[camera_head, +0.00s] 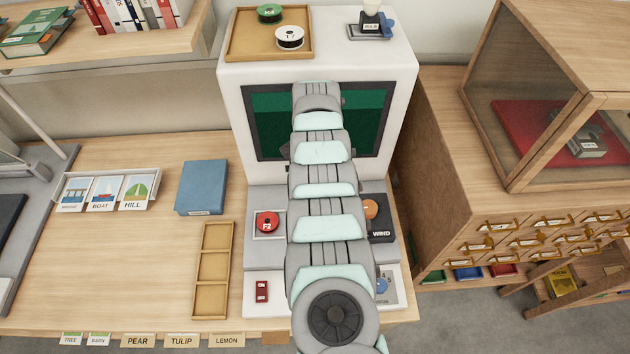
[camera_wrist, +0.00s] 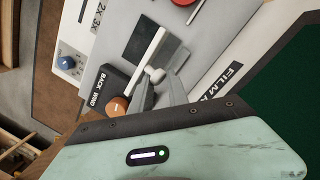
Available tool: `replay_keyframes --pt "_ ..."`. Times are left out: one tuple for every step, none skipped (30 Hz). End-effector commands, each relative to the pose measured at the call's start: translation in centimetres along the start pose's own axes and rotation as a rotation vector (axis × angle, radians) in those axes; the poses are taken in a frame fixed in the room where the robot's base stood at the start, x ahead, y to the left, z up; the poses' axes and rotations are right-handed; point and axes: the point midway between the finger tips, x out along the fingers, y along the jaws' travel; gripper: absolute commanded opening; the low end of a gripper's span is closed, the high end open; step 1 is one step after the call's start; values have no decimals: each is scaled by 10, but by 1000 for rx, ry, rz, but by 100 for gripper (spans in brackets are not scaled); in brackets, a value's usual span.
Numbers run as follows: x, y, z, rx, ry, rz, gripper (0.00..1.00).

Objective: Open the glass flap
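In the wrist view a dark square plate (camera_wrist: 143,41) with a pale bar (camera_wrist: 146,57) along one edge lies on the white film reader (camera_wrist: 205,38). It looks like the glass flap, and I cannot see it standing raised. My gripper (camera_wrist: 162,80) has its grey fingers at the bar's near side, close to a small white knob (camera_wrist: 155,74). I cannot tell whether they touch or grip it. In the head view my arm hides the gripper and the plate. The reader (camera_head: 235,85) stands on the wooden desk, its green screen (camera_head: 268,115) partly covered.
A red reel (camera_head: 267,222) sits left of my arm. An orange knob (camera_head: 370,209) by the WIND label is at the right; it also shows in the wrist view (camera_wrist: 118,106). A wooden tray (camera_head: 212,270) and blue book (camera_head: 203,187) lie left. A glass case (camera_head: 530,95) stands right.

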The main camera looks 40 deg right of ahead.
Motion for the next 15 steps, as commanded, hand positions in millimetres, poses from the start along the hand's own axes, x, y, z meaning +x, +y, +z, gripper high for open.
replay_keyframes --pt "-22 -6 4 -8 -2 -8 43" --pt "-28 -6 5 -8 -2 -9 43" --pt "-35 -6 4 -8 -1 -11 43" --pt "-40 -6 3 -8 1 -11 43" --pt "-44 -6 3 -8 2 -11 43" --pt "-50 -6 3 -8 3 -10 43" --pt "-55 -5 2 -7 2 -9 43" --pt "-59 -4 2 -6 2 -9 43" --pt "-64 -3 1 -5 2 -8 43" --pt "-68 -3 1 -5 2 -7 43" --pt "-70 -3 1 -5 2 -7 43" --pt "-73 -2 1 -5 2 -6 43" --pt "-74 -2 1 -5 2 -6 43" --pt "-74 -2 1 -5 2 -5 43" --pt "-74 -2 1 -4 2 -5 43"
